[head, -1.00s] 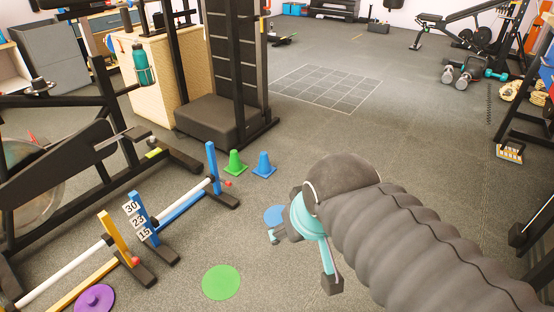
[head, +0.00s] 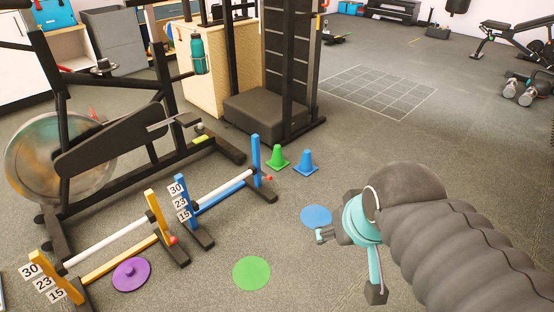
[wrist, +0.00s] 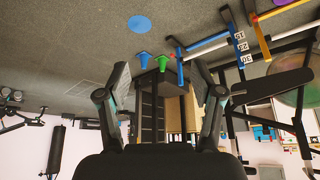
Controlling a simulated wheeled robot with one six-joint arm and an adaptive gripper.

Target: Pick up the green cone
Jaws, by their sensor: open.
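The green cone (head: 277,158) stands upright on the grey floor in the head view, just right of the blue hurdle post. A blue cone (head: 305,162) stands close on its right. In the wrist view, which is upside down, the green cone (wrist: 162,62) shows beyond the fingertips, beside the blue cone (wrist: 143,59). My gripper (head: 347,262) is at the right in the head view, nearer to me than the cones and well apart from them. In the wrist view my gripper (wrist: 163,92) has its two fingers spread wide with nothing between them.
Low hurdles with a blue post (head: 256,158) and a yellow post (head: 157,222) stand left. A dark gym machine (head: 265,115) stands behind the cones. Floor right of the cones is clear.

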